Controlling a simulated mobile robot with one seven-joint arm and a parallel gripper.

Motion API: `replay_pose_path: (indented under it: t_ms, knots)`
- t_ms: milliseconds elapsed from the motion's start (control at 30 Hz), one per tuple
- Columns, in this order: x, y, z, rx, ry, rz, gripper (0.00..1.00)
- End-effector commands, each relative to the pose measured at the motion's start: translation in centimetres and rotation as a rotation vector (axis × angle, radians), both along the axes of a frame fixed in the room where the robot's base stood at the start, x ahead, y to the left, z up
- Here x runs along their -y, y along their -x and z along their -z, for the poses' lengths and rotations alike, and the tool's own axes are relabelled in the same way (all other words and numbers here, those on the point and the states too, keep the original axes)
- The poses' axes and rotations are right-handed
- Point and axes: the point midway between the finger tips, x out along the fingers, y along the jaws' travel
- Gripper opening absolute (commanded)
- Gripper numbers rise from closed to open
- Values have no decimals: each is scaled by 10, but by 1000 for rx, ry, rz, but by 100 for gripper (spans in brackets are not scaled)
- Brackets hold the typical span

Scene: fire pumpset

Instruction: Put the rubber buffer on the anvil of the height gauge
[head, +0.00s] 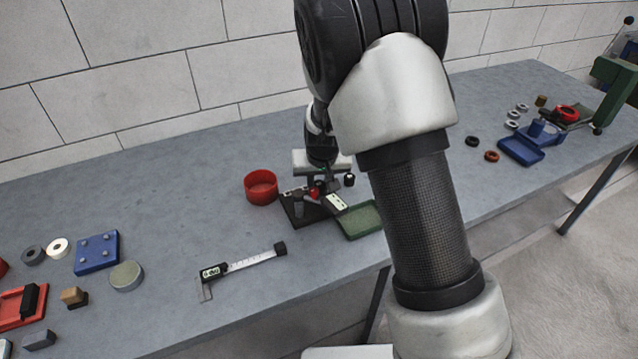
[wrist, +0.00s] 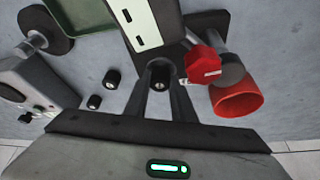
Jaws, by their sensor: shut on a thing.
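The height gauge (head: 337,202) stands near the middle of the bench, with a dark base, a light display and red parts. In the wrist view its light display panel (wrist: 143,22) is at the top and its red knob (wrist: 203,63) is right of my fingers. My gripper (wrist: 165,82) is shut on a small black cylinder, the rubber buffer (wrist: 161,74), held beside the gauge. In the head view my gripper (head: 318,180) is over the gauge and the buffer cannot be made out. The anvil is not clearly visible; I cannot tell whether the buffer touches it.
A red cup (head: 261,188) stands left of the gauge and a green tray (head: 362,221) right of it. A digital caliper (head: 245,263) lies front left. Two small black cylinders (wrist: 112,79) show left of my fingers. Bench space between the cup and blue plate (head: 97,252) is clear.

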Motion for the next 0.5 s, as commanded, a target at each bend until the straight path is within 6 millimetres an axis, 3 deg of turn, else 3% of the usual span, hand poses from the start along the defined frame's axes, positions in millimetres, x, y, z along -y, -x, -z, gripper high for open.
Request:
replay_pose_path:
  t_ms: [167,200,300,500]
  knots:
    - [0,0,4,0,0,-1,2]
    - [0,0,3,0,0,-1,26]
    - [0,0,3,0,0,-1,42]
    - [0,0,3,0,0,0,42]
